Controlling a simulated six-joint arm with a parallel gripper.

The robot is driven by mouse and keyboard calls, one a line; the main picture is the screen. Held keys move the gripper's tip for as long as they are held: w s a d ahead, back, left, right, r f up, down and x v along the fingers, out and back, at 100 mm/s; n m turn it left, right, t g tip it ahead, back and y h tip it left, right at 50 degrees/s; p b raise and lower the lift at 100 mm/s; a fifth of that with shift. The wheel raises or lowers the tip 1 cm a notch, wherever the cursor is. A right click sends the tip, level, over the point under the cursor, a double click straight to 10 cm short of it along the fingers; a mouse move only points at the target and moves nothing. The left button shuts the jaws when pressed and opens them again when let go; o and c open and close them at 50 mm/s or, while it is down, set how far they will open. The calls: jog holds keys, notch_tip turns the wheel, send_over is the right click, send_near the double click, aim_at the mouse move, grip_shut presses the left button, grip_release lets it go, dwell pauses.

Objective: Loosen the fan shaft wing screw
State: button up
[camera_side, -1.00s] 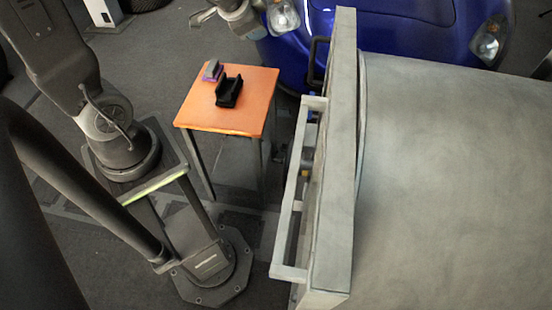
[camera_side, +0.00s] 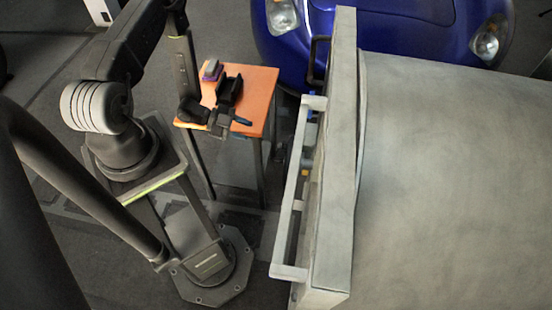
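The fan shaft wing screw cannot be made out. The large grey metal housing (camera_side: 440,190) fills the right side, with a pale frame (camera_side: 291,215) standing out from its left face. My gripper (camera_side: 240,121) is dark and hangs over the front right part of the orange table, left of the frame and apart from it. Its fingers are too small and dark to tell whether they are open or shut, or whether they hold anything.
The orange table (camera_side: 262,85) bears a black cradle (camera_side: 229,87) and a small purple and grey object (camera_side: 212,69). A blue car (camera_side: 400,28) stands behind. A narrow floor gap lies between table and frame. A small yellow part (camera_side: 305,172) shows behind the frame.

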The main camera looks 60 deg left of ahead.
aim_at(276, 160)
jog(key=s+d+f+t+h, duration=0.2)
jog(key=s+d+t+h, duration=0.15)
jog(key=s, duration=0.35)
jog(key=shift+m+g+h, duration=0.25)
jog(key=shift+m+g, duration=0.05)
jog(key=shift+g, duration=0.15)
jog(key=x, duration=1.4)
jog(key=shift+s+d, duration=0.1)
jog(key=shift+d, duration=0.1)
jog(key=shift+c, duration=0.5)
grip_shut()
